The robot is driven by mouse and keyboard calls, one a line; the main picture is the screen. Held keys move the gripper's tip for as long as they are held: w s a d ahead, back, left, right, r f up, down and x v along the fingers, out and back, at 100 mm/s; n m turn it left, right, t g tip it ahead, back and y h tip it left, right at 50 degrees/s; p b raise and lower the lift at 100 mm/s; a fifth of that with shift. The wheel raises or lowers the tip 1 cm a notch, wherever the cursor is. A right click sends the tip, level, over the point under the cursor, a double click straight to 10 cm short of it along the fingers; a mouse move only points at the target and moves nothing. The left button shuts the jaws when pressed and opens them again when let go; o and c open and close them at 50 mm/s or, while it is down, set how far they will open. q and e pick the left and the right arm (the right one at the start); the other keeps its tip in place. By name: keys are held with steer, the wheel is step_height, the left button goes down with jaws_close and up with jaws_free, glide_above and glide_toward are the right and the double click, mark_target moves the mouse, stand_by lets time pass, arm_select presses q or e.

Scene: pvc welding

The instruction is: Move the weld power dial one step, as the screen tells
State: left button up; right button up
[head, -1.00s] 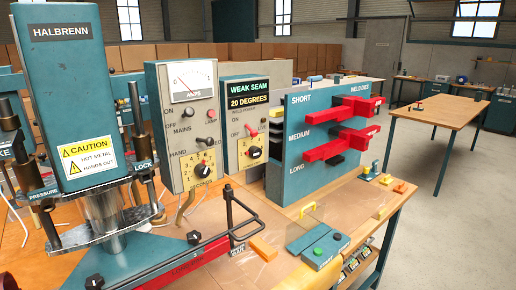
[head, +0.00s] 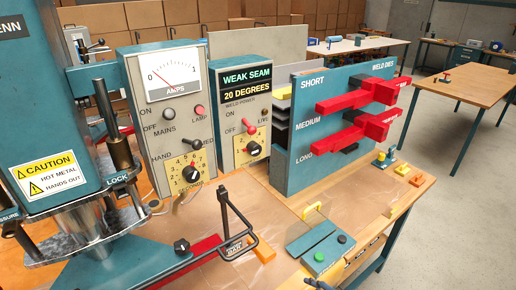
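The weld power box (head: 240,110) stands behind the bench top, in the middle of the head view. Its screen (head: 247,85) reads "WEAK SEAM" and "20 DEGREES". Below is the label "WELD POWER", then a red-tipped switch (head: 250,127) beside ON and OFF marks. The weld power dial (head: 253,149) is a black knob on a yellow face near the bottom of the box. Its markings are too small to read. Neither of my grippers shows in the head view, and nothing touches the dial.
Left of it, a box with an amps meter (head: 173,76) carries a second yellow dial (head: 190,175). The teal press (head: 45,110) stands at left. A black handle (head: 238,222) on a red bar rises in front. The weld dies rack (head: 310,145) and a two-button box (head: 325,247) are at right.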

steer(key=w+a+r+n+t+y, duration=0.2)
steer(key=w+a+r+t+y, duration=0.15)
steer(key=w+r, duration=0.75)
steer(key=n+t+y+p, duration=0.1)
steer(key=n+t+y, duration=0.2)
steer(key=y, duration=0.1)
glide_toward(257, 150)
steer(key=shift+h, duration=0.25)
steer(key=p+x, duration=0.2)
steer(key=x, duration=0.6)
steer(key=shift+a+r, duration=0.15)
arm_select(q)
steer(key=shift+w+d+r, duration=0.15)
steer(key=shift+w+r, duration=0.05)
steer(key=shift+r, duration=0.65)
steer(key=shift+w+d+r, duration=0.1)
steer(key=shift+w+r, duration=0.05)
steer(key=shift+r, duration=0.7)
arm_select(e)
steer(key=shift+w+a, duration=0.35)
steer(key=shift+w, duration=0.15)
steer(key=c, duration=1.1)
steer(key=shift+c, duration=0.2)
